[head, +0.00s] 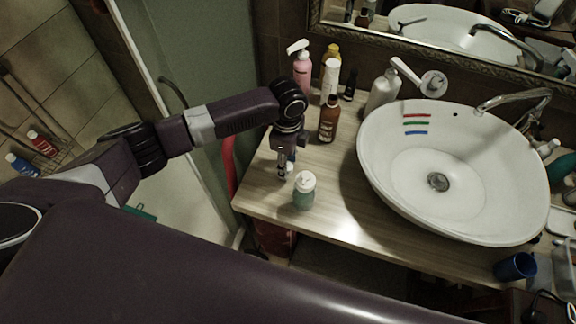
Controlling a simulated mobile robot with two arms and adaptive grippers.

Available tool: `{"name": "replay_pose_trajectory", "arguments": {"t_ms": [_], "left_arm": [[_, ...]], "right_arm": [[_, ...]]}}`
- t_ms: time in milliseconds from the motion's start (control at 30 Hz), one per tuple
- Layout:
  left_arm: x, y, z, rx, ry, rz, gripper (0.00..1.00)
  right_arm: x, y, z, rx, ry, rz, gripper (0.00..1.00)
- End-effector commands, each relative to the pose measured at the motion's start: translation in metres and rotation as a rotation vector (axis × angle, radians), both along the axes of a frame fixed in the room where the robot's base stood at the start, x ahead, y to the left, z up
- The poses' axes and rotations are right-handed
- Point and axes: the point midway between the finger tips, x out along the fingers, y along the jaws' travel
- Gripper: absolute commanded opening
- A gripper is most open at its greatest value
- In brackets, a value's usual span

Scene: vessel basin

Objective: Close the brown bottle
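The brown bottle (328,121) stands upright on the wooden counter, left of the basin. Its neck and top are too small to tell whether a cap sits on it. My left gripper (283,172) points down over the counter's left part, nearer the front than the brown bottle and apart from it. Its fingers look close together, but I cannot tell whether they are open or shut, or hold anything. My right gripper is not in view.
A small greenish bottle with a white top (304,191) stands just right of my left gripper. The white basin (400,165) fills the right; the counter's front middle (345,205) is clear.

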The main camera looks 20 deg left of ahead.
Motion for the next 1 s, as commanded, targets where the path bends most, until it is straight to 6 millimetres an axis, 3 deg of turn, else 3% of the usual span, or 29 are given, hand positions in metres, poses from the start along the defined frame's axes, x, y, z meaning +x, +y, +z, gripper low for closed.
{"name": "replay_pose_trajectory", "arguments": {"t_ms": [200, 667, 867, 1000], "left_arm": [[0.000, 0.000, 0.000, 0.000, 0.000, 0.000, 0.16], [0.001, 0.000, 0.006, -0.001, -0.002, -0.001, 0.15], [0.001, 0.000, 0.030, -0.001, -0.004, -0.001, 0.15], [0.002, -0.001, 0.065, -0.003, -0.008, -0.002, 0.15]], "right_arm": [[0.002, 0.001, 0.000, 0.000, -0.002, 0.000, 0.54], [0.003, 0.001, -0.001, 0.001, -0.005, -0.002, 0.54], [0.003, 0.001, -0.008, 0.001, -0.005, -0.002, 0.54], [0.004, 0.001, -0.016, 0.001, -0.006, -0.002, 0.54]]}}
